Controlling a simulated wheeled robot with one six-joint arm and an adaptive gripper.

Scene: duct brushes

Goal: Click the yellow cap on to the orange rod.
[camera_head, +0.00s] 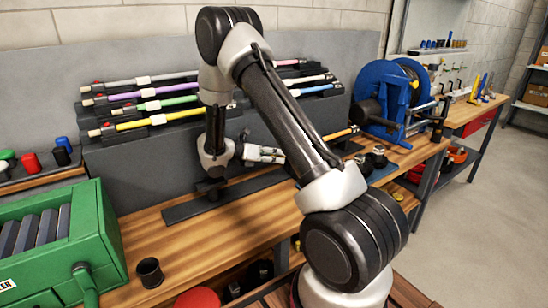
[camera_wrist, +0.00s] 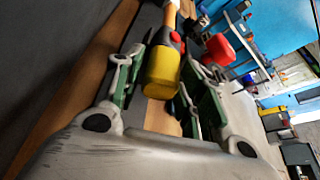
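The yellow cap (camera_wrist: 163,72) is in the middle of the wrist view, between my gripper's two fingers (camera_wrist: 168,78). Gaps show on both sides of it, so the fingers look open and apart from it. The orange rod (camera_wrist: 167,18) runs in line with the cap, with a dark collar and red button at its end. The cap sits against that end; I cannot tell whether it is locked. In the head view the orange rod (camera_head: 340,133) lies right of my gripper (camera_head: 278,155); my arm hides the cap and the rod's end.
A rack board (camera_head: 110,150) behind holds several coloured rods. A blue reel (camera_head: 388,95) stands right of the rod. A green box (camera_head: 95,225) and a dark cup (camera_head: 149,271) are at the left. The wooden bench front (camera_head: 205,235) is mostly clear.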

